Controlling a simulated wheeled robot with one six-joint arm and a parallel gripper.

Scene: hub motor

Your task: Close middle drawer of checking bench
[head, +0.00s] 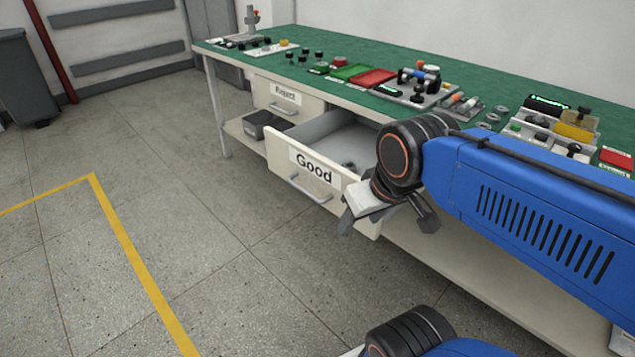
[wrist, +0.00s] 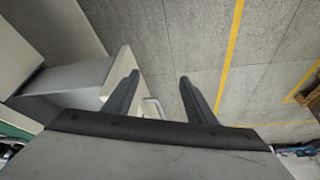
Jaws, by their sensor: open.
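The checking bench (head: 330,93) has a green top and pale drawers under it. The drawer labelled "Good" (head: 330,203) is pulled well out, and its grey inside shows, with a small dark item (head: 348,165) in it. Its bar handle (head: 305,191) is on the front. My gripper (head: 388,222) is open and empty by the right end of this drawer's front. In the wrist view my gripper (wrist: 159,77) has its fingers apart, with the drawer handle (wrist: 153,107) showing between them and the open drawer (wrist: 75,88) to the left. Whether a finger touches the drawer, I cannot tell.
The drawer labelled "Reject" (head: 278,95) looks shut. A dark box (head: 262,124) sits on the lower shelf. Several parts and trays, among them a red tray (head: 372,78), cover the bench top.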

